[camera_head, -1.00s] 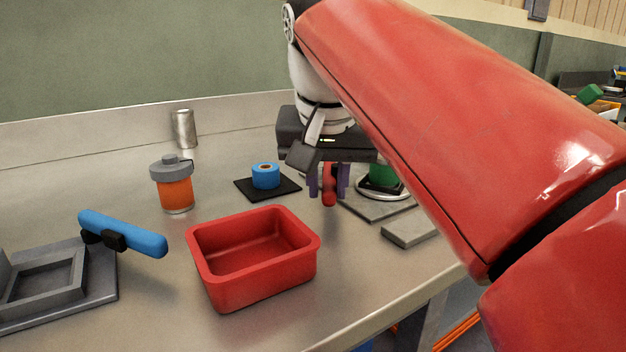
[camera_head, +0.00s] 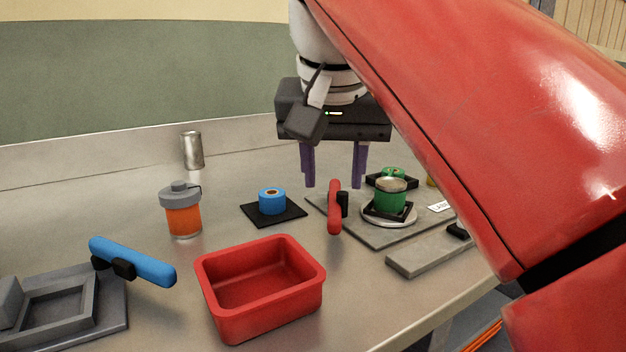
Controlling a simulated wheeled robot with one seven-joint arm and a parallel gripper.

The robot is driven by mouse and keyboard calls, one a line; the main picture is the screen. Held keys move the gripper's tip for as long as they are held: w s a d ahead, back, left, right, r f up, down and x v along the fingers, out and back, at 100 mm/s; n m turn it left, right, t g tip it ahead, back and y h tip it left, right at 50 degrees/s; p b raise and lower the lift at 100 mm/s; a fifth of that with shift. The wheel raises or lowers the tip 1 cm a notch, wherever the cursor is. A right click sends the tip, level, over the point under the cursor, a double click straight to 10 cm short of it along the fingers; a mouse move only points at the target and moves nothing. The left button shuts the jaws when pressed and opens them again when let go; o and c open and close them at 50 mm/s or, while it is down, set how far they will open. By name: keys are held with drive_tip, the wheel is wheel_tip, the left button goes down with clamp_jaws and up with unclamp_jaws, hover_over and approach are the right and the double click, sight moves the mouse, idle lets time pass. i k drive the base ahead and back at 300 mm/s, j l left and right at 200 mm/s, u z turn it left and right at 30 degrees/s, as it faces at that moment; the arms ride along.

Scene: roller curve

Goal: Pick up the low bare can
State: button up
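A bare silver can (camera_head: 192,150) stands upright at the back left near the wall ledge. A green can (camera_head: 389,197) with a pale top sits in a dark holder on a round white plate. A second, lower green object (camera_head: 392,173) sits on a black pad behind it, partly hidden. I cannot tell for certain which is the low bare can. My gripper (camera_head: 333,186) points down with its purple fingers wide apart and nothing between them. It hangs above and behind a red handle (camera_head: 334,207), left of the green can and far right of the silver can.
A red bin (camera_head: 215,300) stands in front. An orange jar (camera_head: 183,217), a blue roll (camera_head: 272,202) on a black pad, and a blue handle (camera_head: 132,260) by a grey fixture (camera_head: 98,325) lie to the left. A grey slab (camera_head: 425,258) is right. My red arm covers the right side.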

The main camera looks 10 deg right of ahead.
sight(390, 193)
drive_tip(key=k, duration=1)
